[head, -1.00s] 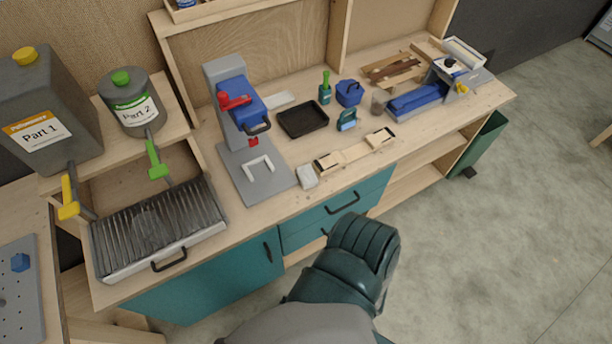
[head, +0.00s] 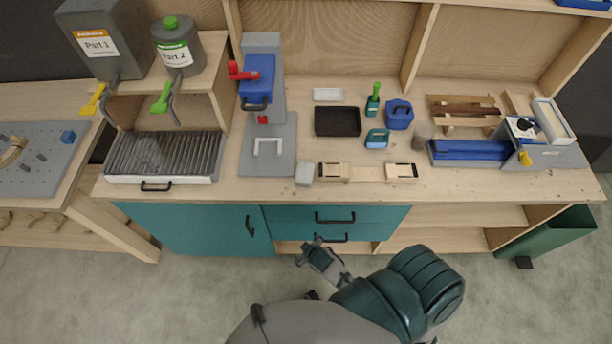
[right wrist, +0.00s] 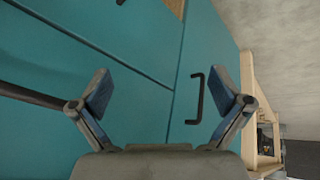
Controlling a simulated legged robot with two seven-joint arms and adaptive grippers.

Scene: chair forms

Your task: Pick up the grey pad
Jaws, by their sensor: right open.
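A small light grey block, which looks like the grey pad (head: 304,174), lies on the workbench near its front edge. It sits between the grey press base and a wooden piece with dark ends. My right gripper (head: 311,247) is below the bench edge in the head view, in front of the teal drawers and apart from the pad. In the right wrist view my right gripper (right wrist: 162,95) is open and empty, facing a teal cabinet front with a black handle. The pad is not in that view. My left gripper is not in view.
A blue press (head: 257,80) stands left of the pad on its grey base (head: 267,160). The wooden piece (head: 366,173) lies close to its right. A black tray (head: 338,121) is behind. Drawer handles (head: 335,218) stick out below the bench edge.

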